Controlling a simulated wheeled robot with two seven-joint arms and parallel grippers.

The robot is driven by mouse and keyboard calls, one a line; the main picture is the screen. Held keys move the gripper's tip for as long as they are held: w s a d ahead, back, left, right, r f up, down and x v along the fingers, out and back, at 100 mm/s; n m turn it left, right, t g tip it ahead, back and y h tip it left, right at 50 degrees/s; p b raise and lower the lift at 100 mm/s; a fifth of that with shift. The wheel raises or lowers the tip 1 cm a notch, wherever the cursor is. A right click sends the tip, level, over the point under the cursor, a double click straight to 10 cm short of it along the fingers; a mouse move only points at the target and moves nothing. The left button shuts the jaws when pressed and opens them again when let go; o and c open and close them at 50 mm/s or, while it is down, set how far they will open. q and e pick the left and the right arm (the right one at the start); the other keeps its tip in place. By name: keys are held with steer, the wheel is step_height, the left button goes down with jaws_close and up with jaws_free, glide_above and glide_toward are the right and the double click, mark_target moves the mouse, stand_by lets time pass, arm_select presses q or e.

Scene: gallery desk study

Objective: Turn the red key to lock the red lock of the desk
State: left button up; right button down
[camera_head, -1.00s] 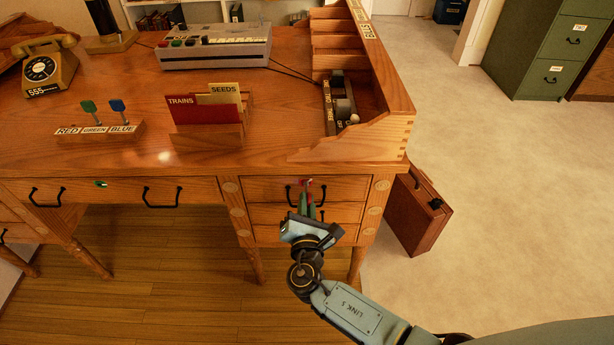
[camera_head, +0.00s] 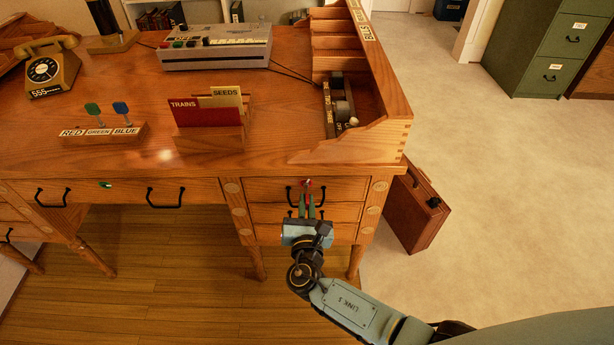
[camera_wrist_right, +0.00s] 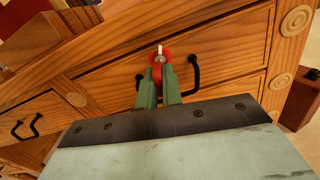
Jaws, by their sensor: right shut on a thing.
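The red key (camera_wrist_right: 157,72) is at the red lock (camera_wrist_right: 164,52) on the top drawer of the desk's right-hand stack. My right gripper (camera_head: 308,201) is in front of that drawer, its green fingers shut on the key. In the wrist view the fingertips (camera_wrist_right: 158,82) close around the key's red head, and a white mark shows above it. The fingers hide much of the key, and the key's exact angle is hard to tell. The desk (camera_head: 225,155) is wooden. My left gripper is not in view.
Black drawer handles (camera_wrist_right: 194,72) flank the fingers. A key stand (camera_head: 85,137) labelled RED, GREEN, BLUE holds a green key (camera_head: 93,110) and a blue key (camera_head: 121,108). A green-marked lock (camera_head: 105,184) is on the middle drawer. A brown suitcase (camera_head: 413,215) stands right of the desk.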

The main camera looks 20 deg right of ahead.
steer(key=shift+n+p, duration=0.3)
steer(key=shift+n, duration=0.6)
steer(key=shift+r+n+p, duration=0.15)
steer(key=shift+n+p, duration=0.45)
steer(key=shift+n, duration=0.4)
steer(key=c, duration=1)
jaws_free()
steer(key=shift+f, duration=0.2)
